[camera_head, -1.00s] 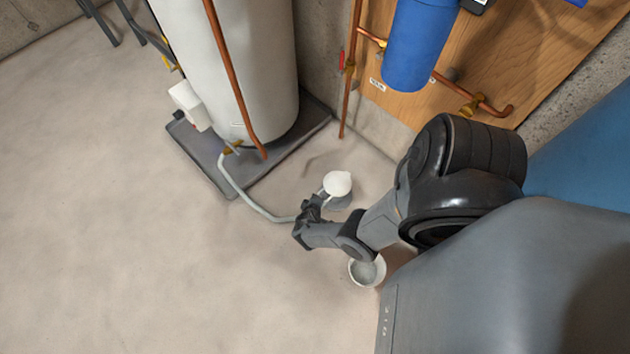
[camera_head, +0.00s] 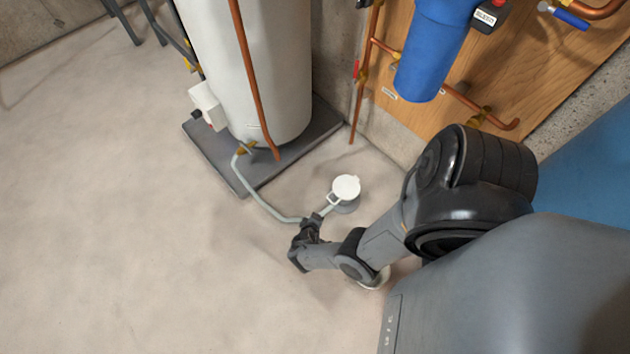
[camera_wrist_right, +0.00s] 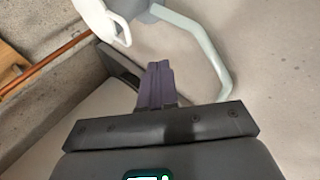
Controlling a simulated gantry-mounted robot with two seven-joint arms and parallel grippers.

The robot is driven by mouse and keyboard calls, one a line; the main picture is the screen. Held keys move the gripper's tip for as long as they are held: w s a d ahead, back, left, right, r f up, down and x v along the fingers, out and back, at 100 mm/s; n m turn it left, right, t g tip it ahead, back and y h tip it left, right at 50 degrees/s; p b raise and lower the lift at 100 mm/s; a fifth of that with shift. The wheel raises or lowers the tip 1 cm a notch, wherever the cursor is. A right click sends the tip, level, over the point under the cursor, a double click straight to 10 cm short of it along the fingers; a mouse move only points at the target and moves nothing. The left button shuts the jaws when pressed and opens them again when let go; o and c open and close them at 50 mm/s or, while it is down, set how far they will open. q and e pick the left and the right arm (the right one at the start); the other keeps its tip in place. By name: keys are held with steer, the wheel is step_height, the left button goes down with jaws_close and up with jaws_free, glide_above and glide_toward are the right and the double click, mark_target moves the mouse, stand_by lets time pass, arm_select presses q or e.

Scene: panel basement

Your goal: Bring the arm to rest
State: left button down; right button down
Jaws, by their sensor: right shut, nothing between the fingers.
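My right gripper (camera_head: 317,217) is low over the concrete floor, a little left of and below a white lidded or cup-like thing with a handle (camera_head: 346,187). Its fingers are shut together and empty, which shows in the right wrist view (camera_wrist_right: 157,84). The white handle (camera_wrist_right: 112,22) is beyond the fingertips there, apart from them. My right arm comes in from the right and its forearm covers most of a white bucket (camera_head: 376,282). My left gripper is not in view.
A pale hose (camera_head: 262,203) runs from the white tank (camera_head: 262,75) along the floor, close to my right gripper. The tank stands on a grey base (camera_head: 300,150). A blue filter housing (camera_head: 432,50) hangs on a wooden panel (camera_head: 480,75). The floor at left is clear.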

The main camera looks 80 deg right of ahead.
steer(key=s+d+r+p, duration=0.3)
steer(key=s+r+p, duration=0.5)
steer(key=s, duration=0.1)
steer(key=d+r+n+t+h+p, duration=0.1)
steer(key=d+r+p, duration=0.3)
steer(key=r+p, duration=0.3)
steer(key=w+a+r+n+t+y+p, duration=0.1)
steer(key=w+a+r+y+p, duration=0.2)
steer(key=r, duration=0.5)
steer(key=w+a+r+t+p, duration=0.2)
steer(key=w+a+r+p, duration=0.1)
steer(key=w+r, duration=0.4)
steer(key=w+a+r+n+t+y+p, duration=0.1)
steer(key=w+a+r+y+p, duration=0.2)
steer(key=r, duration=0.6)
steer(key=a+r+n+y+p, duration=0.1)
steer(key=a+r+y+p, duration=0.1)
steer(key=a+r, duration=0.9)
steer(key=a+r+n+y+p, duration=0.15)
steer(key=a+r, duration=0.55)
steer(key=r, duration=0.7)
step_height(320, 180, up, 38)
steer(key=s+g+p, duration=0.1)
steer(key=p, duration=3.6)
steer(key=shift+s+d+m+p, duration=0.2)
steer(key=shift+s+m+p, duration=0.1)
steer(key=shift+s+m, duration=0.15)
